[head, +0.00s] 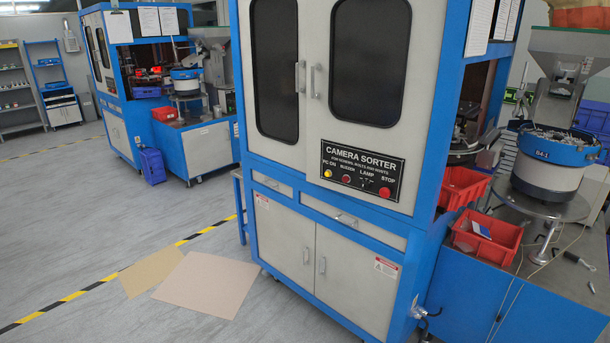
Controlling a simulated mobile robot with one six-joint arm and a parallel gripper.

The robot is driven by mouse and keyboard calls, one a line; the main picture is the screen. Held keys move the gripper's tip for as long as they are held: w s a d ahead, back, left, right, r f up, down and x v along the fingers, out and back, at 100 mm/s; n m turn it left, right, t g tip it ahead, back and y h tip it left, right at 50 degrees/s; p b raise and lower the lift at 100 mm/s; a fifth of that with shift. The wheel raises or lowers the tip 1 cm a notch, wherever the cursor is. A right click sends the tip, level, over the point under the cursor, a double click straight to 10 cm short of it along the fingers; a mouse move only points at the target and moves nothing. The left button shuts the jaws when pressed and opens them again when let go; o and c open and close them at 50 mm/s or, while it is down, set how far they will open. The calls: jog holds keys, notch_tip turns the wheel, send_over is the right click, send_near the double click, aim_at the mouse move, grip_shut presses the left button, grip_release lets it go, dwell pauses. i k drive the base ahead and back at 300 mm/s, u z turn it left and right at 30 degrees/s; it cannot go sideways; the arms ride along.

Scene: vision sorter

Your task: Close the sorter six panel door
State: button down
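A blue-framed camera sorter cabinet (436,125) stands large in the middle of the head view. Its upper front has a left door panel (273,133) and a right door panel (316,128), each with a dark window. Two upright handles (308,80) sit side by side where these panels meet. Below are shallow drawer fronts and a lower left door (285,235) and lower right door (345,285), which look flush with the frame. I cannot tell whether any panel is slightly ajar, nor which one is panel six. My gripper is not in view.
A similar blue machine (125,80) stands at the back left. A blue side bench (470,295) with red bins (486,238) and a bowl feeder (545,165) adjoins the cabinet's right. Flat brown sheets (207,284) lie on the floor at front left. Floor farther left is clear.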

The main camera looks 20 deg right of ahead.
aim_at(372, 70)
jog(key=k, duration=0.65)
jog(key=u, duration=0.3)
jog(key=i, duration=0.45)
jog(key=u, duration=0.5)
jog(key=i, duration=1.15)
jog(key=u, duration=0.05)
